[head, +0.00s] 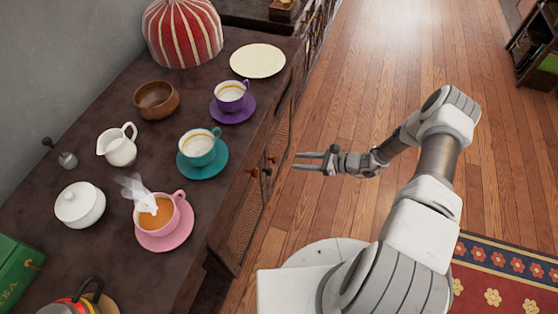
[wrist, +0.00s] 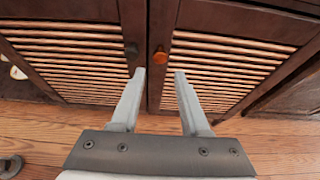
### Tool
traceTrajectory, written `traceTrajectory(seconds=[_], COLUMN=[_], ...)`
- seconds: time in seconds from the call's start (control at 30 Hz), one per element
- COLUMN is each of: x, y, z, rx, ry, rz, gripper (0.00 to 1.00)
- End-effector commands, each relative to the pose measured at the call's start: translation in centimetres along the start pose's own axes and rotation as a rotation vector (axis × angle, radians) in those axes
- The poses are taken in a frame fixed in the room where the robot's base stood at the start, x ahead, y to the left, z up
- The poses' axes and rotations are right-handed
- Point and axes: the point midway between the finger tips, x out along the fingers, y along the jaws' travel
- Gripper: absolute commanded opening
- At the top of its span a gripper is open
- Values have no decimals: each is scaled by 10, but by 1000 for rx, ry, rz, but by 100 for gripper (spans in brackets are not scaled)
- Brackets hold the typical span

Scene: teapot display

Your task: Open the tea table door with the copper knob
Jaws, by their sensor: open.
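The tea table (head: 110,205) is a dark wooden cabinet with slatted doors. In the wrist view, the door (wrist: 210,75) on the right carries the orange copper knob (wrist: 159,55) near its inner edge. A dark knob (wrist: 131,50) is on the left door (wrist: 70,70). Both doors look shut. My gripper (head: 295,161) is level, pointing at the cabinet front, and open. In the wrist view, the gripper (wrist: 160,75) has its fingertips just short of the copper knob, which lines up with the gap between them. Nothing is held.
The tabletop bears a pink cup (head: 160,212), a teal cup (head: 198,146), a purple cup (head: 231,97), a creamer (head: 118,146), a wooden bowl (head: 156,100) and a plate (head: 258,61). Wooden floor (head: 390,60) is clear right of the cabinet. A patterned rug (head: 500,275) lies lower right.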

Motion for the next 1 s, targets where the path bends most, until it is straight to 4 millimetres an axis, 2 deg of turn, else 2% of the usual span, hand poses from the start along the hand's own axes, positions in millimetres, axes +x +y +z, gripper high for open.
traceTrajectory(seconds=[0.03,0.2,0.4,0.6,0.87,1.0], x=[13,49,78,90,90,90], y=[1,1,1,0,0,0], z=[-1,-1,-1,0,0,0], rx=[0,0,-1,-1,-1,-1], ry=[-2,-2,-1,0,0,0], rz=[3,3,2,0,0,0], gripper=[45,45,45,45,45,20])
